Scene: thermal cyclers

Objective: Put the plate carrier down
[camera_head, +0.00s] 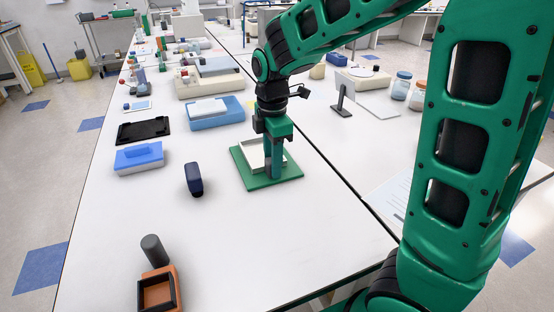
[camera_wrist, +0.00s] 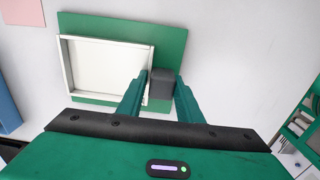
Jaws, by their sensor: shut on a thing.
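The plate carrier (camera_wrist: 103,68) is a white, shallow, open tray with a dark grey block (camera_wrist: 162,84) at its right side in the wrist view. In the head view the carrier (camera_head: 253,156) shows partly behind my gripper (camera_head: 274,174). My gripper also shows in the wrist view (camera_wrist: 162,78), with its two green fingers on either side of the grey block, shut on it. The carrier is over a flat green mat (camera_head: 258,185), which also shows in the wrist view (camera_wrist: 120,25). I cannot tell whether the carrier touches the mat. The tray looks empty and level.
A dark blue device (camera_head: 194,179) stands left of the mat. A blue-and-white box (camera_head: 139,158), a black tray (camera_head: 143,130) and a blue block (camera_head: 216,117) lie farther back. An orange holder (camera_head: 160,290) is at the front. The white table is clear right of the mat.

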